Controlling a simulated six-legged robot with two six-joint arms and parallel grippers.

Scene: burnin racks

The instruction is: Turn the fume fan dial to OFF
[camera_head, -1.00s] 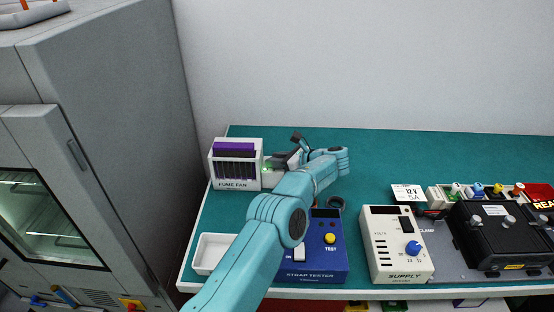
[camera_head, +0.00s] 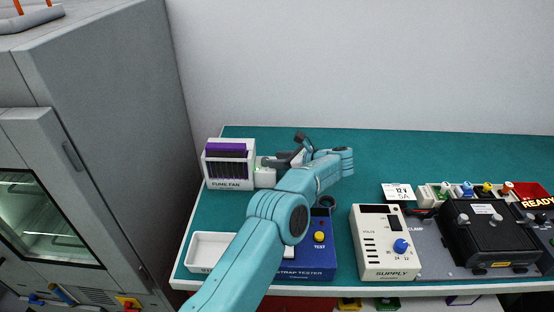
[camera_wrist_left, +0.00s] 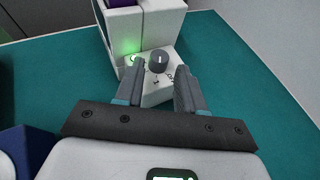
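The fume fan (camera_head: 229,170) is a white box with a dark slatted front and a purple top, at the back left of the teal bench. Its dial (camera_wrist_left: 158,62) is a dark round knob with a white mark, on a white control block (camera_wrist_left: 160,92) at the fan's side. A green light (camera_wrist_left: 133,57) glows beside the dial. The mark looks upright; the small labels are unreadable. My left gripper (camera_wrist_left: 158,80) is open, its fingers pointing at the block with the dial between or just beyond the tips. Contact is unclear. In the head view the left gripper (camera_head: 284,161) is beside the fan. My right gripper is out of view.
A blue strap tester (camera_head: 305,273) is partly hidden under my left arm. A white tray (camera_head: 190,251) lies left of it. A supply (camera_head: 372,263) and a black clamp unit (camera_head: 487,236) stand at right. A tall grey cabinet (camera_head: 110,130) stands left. The back bench is clear.

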